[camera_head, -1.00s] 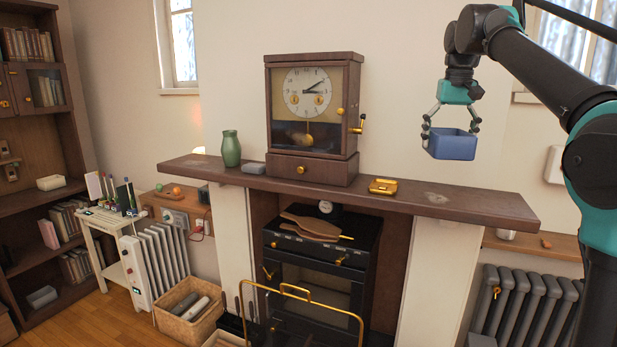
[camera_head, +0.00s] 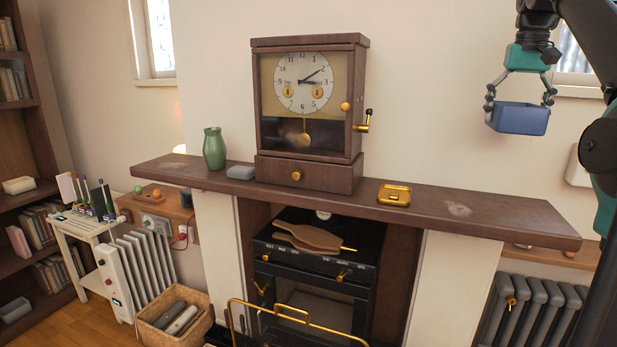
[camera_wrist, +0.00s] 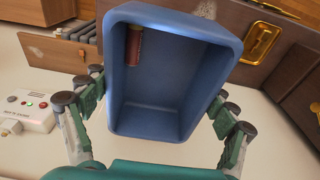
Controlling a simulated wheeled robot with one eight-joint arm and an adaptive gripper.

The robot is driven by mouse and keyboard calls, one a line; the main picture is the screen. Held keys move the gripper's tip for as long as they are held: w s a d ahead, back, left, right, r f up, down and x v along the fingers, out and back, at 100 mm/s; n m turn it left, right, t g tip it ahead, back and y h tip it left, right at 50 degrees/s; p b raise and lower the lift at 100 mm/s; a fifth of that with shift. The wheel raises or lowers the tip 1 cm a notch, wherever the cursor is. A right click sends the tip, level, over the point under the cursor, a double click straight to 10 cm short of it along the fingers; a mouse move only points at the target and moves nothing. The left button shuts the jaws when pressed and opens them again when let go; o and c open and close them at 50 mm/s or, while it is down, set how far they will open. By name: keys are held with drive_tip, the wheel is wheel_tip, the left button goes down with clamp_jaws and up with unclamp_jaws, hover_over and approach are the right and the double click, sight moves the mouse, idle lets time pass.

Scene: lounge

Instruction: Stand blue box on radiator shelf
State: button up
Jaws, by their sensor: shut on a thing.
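My gripper (camera_head: 520,98) is shut on the blue box (camera_head: 522,119), with a finger at each side, and holds it in the air above the right end of the mantel in the head view. In the wrist view the open-topped box (camera_wrist: 185,62) has a small reddish-brown cylinder (camera_wrist: 134,45) inside. A wooden shelf (camera_head: 553,257) runs above the dark ribbed radiator (camera_head: 528,305) at the lower right, partly hidden by the mantel and my arm. Another wooden shelf (camera_head: 172,209) is above the white radiator (camera_head: 145,262) at the left.
The dark mantel (camera_head: 480,212) crosses below the box and holds a clock (camera_head: 308,110), a green vase (camera_head: 214,149), a grey block (camera_head: 241,172) and a brass case (camera_head: 395,194). Its right end is bare. A white wall unit (camera_head: 577,168) is at the right.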

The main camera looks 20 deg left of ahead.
sight(492, 206)
drive_tip(key=shift+w, duration=0.4)
wheel_tip(492, 206, down, 20)
drive_tip(key=shift+a, duration=0.1)
idle(0.4)
drive_tip(key=shift+f, duration=0.1)
drive_tip(key=o, duration=1.3)
